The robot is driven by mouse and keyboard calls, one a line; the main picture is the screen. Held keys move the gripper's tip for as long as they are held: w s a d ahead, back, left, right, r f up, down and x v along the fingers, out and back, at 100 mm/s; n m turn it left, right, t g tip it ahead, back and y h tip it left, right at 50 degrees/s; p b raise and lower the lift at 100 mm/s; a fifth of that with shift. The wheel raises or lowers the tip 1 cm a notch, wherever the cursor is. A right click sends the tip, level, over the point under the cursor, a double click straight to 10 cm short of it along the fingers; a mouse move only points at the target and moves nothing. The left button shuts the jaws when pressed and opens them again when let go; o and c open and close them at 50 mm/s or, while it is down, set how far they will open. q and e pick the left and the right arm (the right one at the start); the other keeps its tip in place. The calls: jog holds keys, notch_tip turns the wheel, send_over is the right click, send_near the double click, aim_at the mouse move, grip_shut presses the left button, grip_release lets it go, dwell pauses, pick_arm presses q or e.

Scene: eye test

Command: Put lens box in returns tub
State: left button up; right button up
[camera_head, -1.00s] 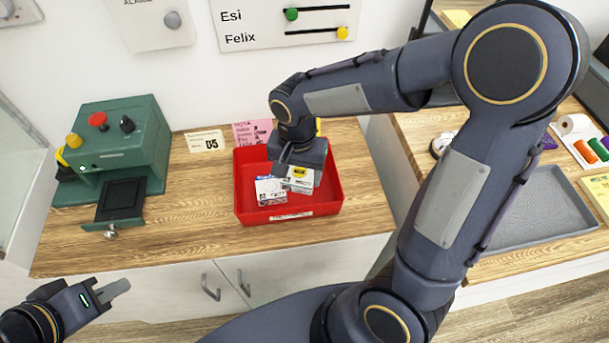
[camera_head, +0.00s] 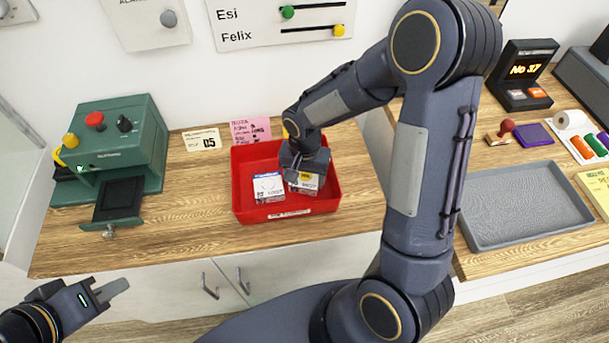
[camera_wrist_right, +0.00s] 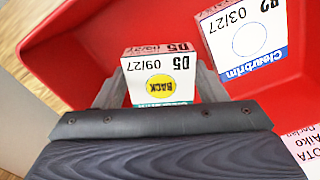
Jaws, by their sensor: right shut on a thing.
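The lens box in my right gripper is white with a yellow BACK sticker and the print D5 09/27 (camera_wrist_right: 160,75). In the head view this box (camera_head: 308,183) is inside the red tub (camera_head: 287,207), on its right side. My right gripper (camera_head: 306,172) reaches down into the tub; in the right wrist view its two fingers (camera_wrist_right: 155,90) are on either side of the box. A second white lens box (camera_head: 268,188), marked B2 03/27 (camera_wrist_right: 243,38), is in the tub to the left. My left gripper (camera_head: 120,288) is low at the left, away from the tub.
A green machine (camera_head: 125,140) stands left of the tub. A pink note (camera_head: 250,130) and a card marked 05 (camera_head: 202,139) are behind it. A grey tray (camera_head: 522,205) and a number display (camera_head: 525,72) are on the right counter. The wood between machine and tub is clear.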

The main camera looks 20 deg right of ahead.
aim_at(304, 180)
jog(key=shift+f, duration=0.2)
jog(key=o, duration=0.7)
notch_tip(304, 180, up, 12)
jog(key=s+r+n+t+y, duration=0.2)
jog(key=s+r+n, duration=0.1)
jog(key=s, duration=0.6)
jog(key=s+r+n+t+y, duration=0.1)
jog(key=s+r+n+t, duration=0.1)
jog(key=s, duration=0.7)
jog(key=shift+d+r+n+t+y+p, duration=0.3)
jog(key=shift+r+n+t+y, duration=0.1)
jog(key=shift+r+t, duration=0.4)
